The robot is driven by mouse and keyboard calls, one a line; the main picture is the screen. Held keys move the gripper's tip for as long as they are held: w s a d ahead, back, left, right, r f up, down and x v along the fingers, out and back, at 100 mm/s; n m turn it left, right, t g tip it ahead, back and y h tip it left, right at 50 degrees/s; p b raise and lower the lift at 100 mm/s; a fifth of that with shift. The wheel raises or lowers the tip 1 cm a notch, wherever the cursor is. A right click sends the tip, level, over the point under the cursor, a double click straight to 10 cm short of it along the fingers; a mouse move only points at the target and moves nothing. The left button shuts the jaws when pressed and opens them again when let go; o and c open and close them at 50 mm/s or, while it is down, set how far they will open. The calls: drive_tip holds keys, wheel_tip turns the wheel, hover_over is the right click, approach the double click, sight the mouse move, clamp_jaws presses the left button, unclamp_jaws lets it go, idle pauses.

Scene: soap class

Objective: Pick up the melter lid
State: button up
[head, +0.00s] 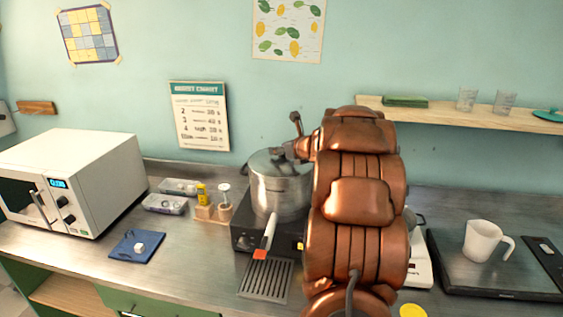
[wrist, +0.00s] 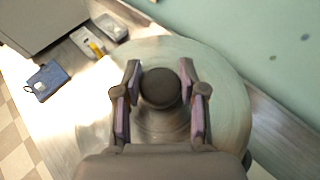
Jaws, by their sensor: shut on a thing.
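The melter lid (head: 262,163) is a round, shiny lid at the top of the silver melter pot (head: 280,195). The pot stands on a dark base at the middle of the counter. In the wrist view the lid (wrist: 215,85) fills the middle, with its dark round knob (wrist: 160,88) between my fingers. My gripper (wrist: 160,80) is shut on the knob, one finger on each side. In the head view my gripper (head: 283,152) is at the lid's top, partly hidden by my arm. I cannot tell whether the lid rests on the pot or is slightly raised.
A white microwave (head: 75,180) stands at the left. A white jug (head: 482,240) stands on a dark plate at the right. A wall shelf (head: 460,112) is at the back right.

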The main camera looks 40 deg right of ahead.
clamp_jaws()
drive_tip(key=shift+r, duration=0.1)
drive_tip(key=shift+r+b, duration=0.5)
drive_tip(key=shift+r, duration=1.1)
drive_tip(key=s+a+r+b, duration=0.1)
drive_tip(key=s+a+b, duration=0.5)
drive_tip(key=s+a, duration=0.3)
drive_tip(key=a, duration=0.4)
drive_tip(key=shift+s+r, duration=0.25)
drive_tip(key=shift+r, duration=0.05)
